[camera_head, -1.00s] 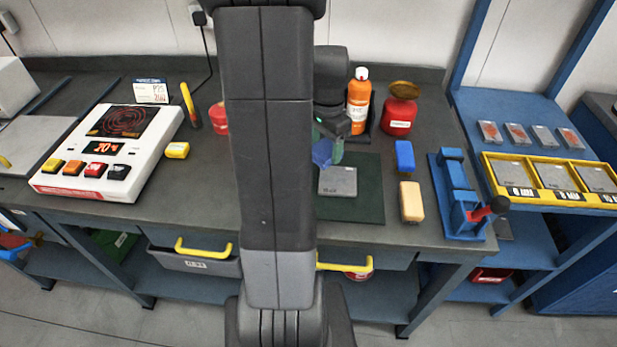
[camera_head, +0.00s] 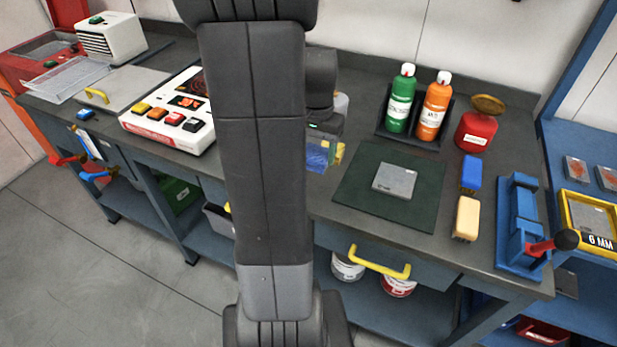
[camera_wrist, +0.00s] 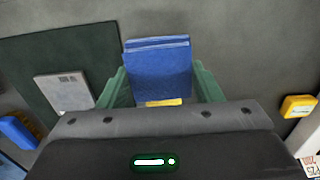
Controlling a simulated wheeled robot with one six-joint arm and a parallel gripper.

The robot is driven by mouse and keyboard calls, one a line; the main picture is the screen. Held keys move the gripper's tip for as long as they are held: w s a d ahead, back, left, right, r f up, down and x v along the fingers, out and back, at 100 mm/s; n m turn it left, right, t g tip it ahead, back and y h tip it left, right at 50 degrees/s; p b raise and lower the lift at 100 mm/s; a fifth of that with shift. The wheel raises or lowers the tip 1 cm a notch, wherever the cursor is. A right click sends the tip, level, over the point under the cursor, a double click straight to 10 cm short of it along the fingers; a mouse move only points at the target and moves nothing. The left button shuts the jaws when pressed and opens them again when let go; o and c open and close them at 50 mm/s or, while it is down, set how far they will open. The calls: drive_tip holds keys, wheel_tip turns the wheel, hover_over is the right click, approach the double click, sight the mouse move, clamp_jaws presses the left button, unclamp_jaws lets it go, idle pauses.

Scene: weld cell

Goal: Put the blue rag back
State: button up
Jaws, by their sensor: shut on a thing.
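The blue rag (camera_wrist: 158,68) is a folded blue pad, held between the green fingers of my gripper (camera_wrist: 160,88) in the wrist view. A small yellow strip shows at its near edge. In the head view the rag (camera_head: 317,156) shows below my gripper (camera_head: 322,143), over the bench just left of the dark green mat (camera_head: 426,212). My arm hides part of it. I cannot tell whether the rag touches the bench.
A grey plate (camera_head: 394,180) lies on the mat. Green (camera_head: 399,103) and orange (camera_head: 432,110) bottles stand in a tray behind, with a red can (camera_head: 476,132) beside them. Blue (camera_head: 471,173) and cream (camera_head: 466,217) brushes lie right.

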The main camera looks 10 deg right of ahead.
sight(316, 182)
drive_tip(key=shift+f, duration=3.5)
drive_tip(key=shift+d+f, duration=0.1)
drive_tip(key=shift+f, duration=0.1)
drive_tip(key=o, duration=0.9)
drive_tip(key=shift+o, duration=0.2)
wheel_tip(316, 182, up, 12)
drive_tip(key=shift+r, duration=0.2)
